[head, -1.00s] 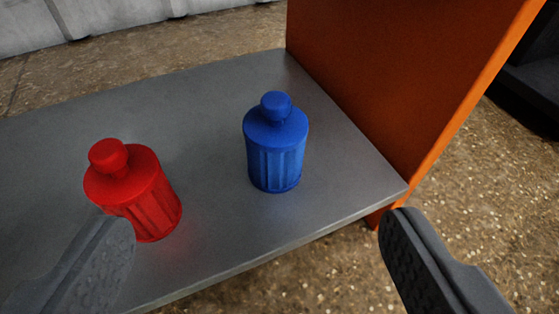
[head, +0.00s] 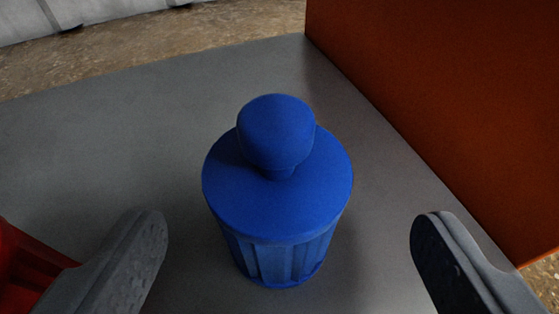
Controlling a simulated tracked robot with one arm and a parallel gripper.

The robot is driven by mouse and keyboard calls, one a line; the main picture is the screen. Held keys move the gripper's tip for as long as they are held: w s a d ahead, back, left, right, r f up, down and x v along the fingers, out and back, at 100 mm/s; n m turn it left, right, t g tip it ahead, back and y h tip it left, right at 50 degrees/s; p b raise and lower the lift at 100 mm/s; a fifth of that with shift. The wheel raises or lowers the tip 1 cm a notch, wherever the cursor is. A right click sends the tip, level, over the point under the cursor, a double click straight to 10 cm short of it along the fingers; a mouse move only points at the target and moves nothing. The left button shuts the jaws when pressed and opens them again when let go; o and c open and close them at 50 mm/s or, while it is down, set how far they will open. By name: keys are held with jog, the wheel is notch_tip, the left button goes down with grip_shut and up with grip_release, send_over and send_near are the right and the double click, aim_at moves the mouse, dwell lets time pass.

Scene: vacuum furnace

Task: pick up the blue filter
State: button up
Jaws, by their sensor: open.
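The blue filter (head: 277,205) stands upright on a grey shelf in the middle of the head view. It has a ribbed body, a wide flat top and a round knob. My gripper (head: 290,235) is open, with one finger to the left of the filter and one to the right in the picture. Clear gaps show between the filter and both fingers. The gripper is empty.
A red filter (head: 22,262) is partly in view at the lower left, partly hidden by my left finger. The grey shelf (head: 110,130) is bare behind the blue filter. An orange panel (head: 440,90) rises at the shelf's right end.

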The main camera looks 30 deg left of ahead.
aim_at(278, 186)
jog(key=shift+b+x, duration=0.85)
jog(key=shift+x, duration=1.85)
jog(key=shift+s+a, duration=0.1)
jog(key=shift+a, duration=0.05)
jog(key=c, duration=1.1)
